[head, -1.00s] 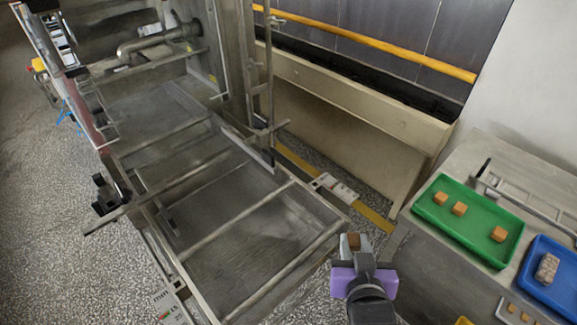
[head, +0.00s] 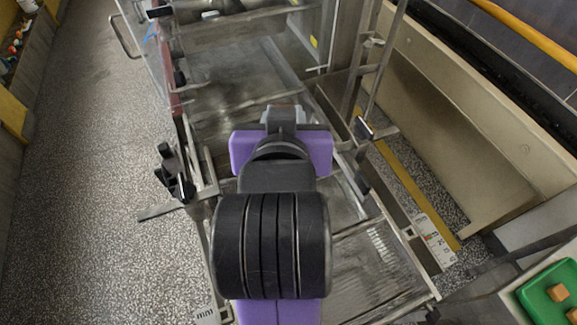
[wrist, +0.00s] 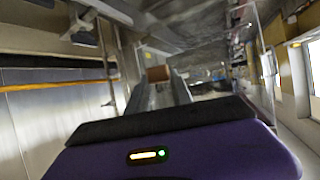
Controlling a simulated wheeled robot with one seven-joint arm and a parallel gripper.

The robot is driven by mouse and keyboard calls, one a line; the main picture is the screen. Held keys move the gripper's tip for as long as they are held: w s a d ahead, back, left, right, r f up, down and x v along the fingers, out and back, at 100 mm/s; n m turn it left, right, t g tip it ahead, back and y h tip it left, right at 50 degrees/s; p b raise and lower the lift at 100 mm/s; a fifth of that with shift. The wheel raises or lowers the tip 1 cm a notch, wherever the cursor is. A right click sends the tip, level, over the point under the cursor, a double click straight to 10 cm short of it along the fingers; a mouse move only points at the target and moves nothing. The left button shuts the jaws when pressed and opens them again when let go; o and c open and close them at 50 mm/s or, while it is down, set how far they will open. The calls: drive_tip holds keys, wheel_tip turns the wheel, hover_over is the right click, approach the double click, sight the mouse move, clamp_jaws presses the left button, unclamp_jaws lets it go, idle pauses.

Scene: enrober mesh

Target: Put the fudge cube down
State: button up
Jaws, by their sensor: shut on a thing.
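My gripper (head: 284,114) reaches out over the metal mesh bed of the enrober (head: 245,65), pointing away from me. In the wrist view my gripper (wrist: 160,84) is shut on a brown fudge cube (wrist: 158,73), which shows between the fingertips. In the head view the cube is hidden behind the gripper. I cannot tell whether the cube touches the mesh; its height above it is unclear.
A green tray (head: 525,293) with fudge cubes (head: 558,292) stands at the lower right. Metal rails and posts (head: 372,60) rise to the right of my gripper. A black clamp (head: 174,172) stands out on the left. Speckled floor (head: 90,190) lies open at left.

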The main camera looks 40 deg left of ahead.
drive_tip(key=shift+s+a+f, duration=0.1)
drive_tip(key=shift+a+f, duration=0.1)
drive_tip(key=shift+a, duration=0.1)
wheel_tip(320, 180, down, 19)
drive_tip(key=shift+f+p, duration=0.15)
drive_tip(key=shift+p, duration=0.15)
drive_tip(key=shift+f, duration=0.2)
drive_tip(key=o, duration=1)
drive_tip(key=shift+r, duration=0.1)
